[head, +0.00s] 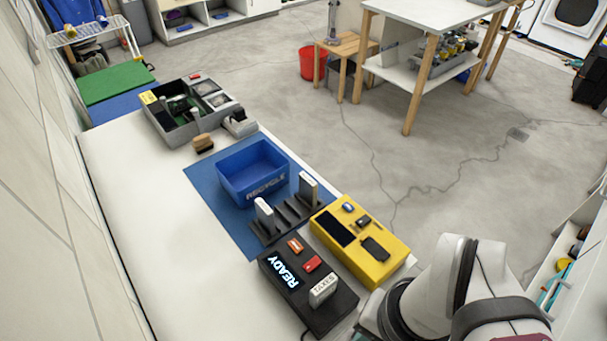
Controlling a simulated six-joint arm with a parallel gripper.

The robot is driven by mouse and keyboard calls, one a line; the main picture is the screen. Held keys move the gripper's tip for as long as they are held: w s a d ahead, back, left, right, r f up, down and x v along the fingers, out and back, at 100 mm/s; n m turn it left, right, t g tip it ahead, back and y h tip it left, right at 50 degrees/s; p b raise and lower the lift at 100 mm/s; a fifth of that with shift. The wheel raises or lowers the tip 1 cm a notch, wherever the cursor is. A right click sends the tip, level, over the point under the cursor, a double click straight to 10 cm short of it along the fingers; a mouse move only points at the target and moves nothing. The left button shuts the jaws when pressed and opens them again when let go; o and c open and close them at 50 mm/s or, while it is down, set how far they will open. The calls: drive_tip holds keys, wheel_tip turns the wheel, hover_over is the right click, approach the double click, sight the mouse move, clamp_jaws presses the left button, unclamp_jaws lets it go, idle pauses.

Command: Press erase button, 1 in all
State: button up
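A black device (327,314) lies at the front end of the white table, with a lit screen reading READY (285,274). An orange piece (295,245) and a red piece (312,264) sit on its top. Any label on them is too small to read, so I cannot tell which is the erase button. A white block with dark lettering (323,289) stands upright on the device, near its front right. My arm shows at the lower right, beside the devices; my gripper is out of the picture.
A yellow device (391,265) with dark parts on top sits right of the black one. Behind are a dark rack (285,217) with two upright white blocks, a blue RECYCLE bin (252,175) and a grey tray (160,123). The table's left side (160,240) is clear.

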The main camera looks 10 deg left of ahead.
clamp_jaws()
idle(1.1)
